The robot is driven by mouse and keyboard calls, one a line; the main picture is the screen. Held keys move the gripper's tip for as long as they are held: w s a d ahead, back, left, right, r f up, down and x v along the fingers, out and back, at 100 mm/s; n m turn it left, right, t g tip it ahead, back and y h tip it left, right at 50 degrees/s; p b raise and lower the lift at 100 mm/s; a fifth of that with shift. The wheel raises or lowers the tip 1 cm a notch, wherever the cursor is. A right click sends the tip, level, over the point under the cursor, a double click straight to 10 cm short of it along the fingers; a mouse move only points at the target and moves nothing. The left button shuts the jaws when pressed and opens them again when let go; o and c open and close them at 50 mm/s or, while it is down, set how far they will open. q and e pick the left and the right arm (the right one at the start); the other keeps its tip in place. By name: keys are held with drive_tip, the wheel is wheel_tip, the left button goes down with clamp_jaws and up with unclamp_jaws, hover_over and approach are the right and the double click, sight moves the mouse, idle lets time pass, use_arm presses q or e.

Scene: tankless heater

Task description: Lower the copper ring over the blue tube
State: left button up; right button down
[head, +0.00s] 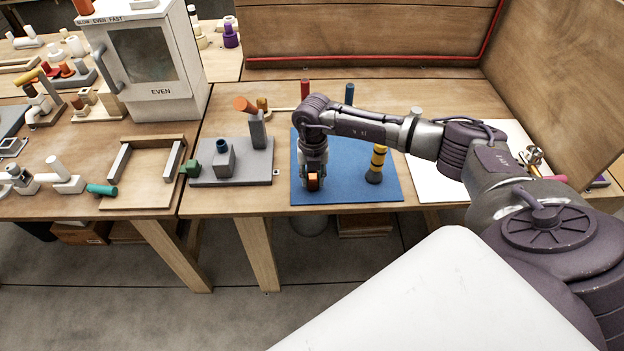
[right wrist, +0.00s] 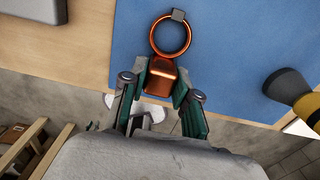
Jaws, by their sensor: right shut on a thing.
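My right gripper (head: 313,183) points down over the front left part of the blue mat. It is shut on the block-shaped copper tab of the copper ring, and the tab (head: 313,181) shows between the fingers. In the right wrist view the copper ring (right wrist: 153,39) extends beyond the fingertips (right wrist: 162,84), over the mat, with nothing visible through its middle. An upright blue tube (head: 349,94) stands behind the mat, apart from the gripper. My left gripper is out of view.
A black-and-yellow post (head: 376,164) stands on the blue mat (head: 340,190), right of my gripper. A grey fixture (head: 235,176) with blocks is to the left. A red tube (head: 305,89) stands behind my arm. Wooden walls close off the back and right.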

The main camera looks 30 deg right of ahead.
sight(313, 176)
drive_tip(key=shift+r, duration=0.15)
drive_tip(key=shift+r+p, duration=0.7)
drive_tip(key=shift+r, duration=0.1)
drive_tip(key=shift+r+p, duration=1.8)
drive_tip(key=shift+r, duration=0.75)
